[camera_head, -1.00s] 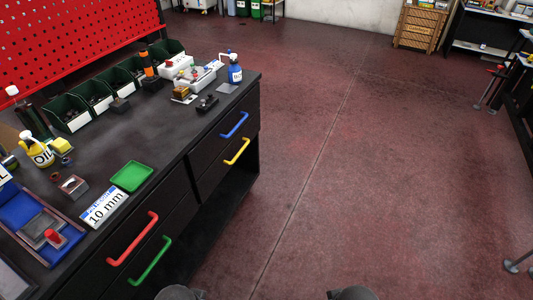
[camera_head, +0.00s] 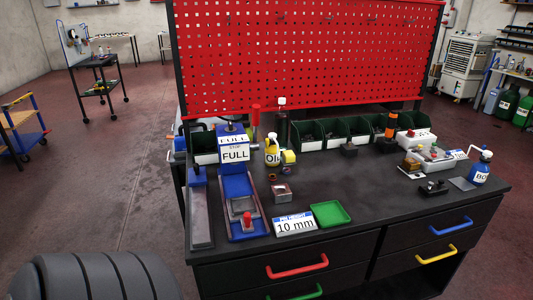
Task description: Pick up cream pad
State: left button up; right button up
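I cannot make out a cream pad in this view. A black workbench (camera_head: 350,195) with objects on it stands ahead and to the right. Neither of my grippers shows. A dark grey ribbed rounded part at the bottom left looks like part of my own arm, with no fingers visible.
On the bench are a blue press (camera_head: 240,190) marked FULL, a yellow oil bottle (camera_head: 272,152), a green tray (camera_head: 330,214), a "10 mm" sign (camera_head: 294,224) and a blue bottle (camera_head: 480,170). A red pegboard (camera_head: 310,60) stands behind. The floor at left is open.

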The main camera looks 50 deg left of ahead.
aim_at(289, 157)
jog(key=u, duration=1.45)
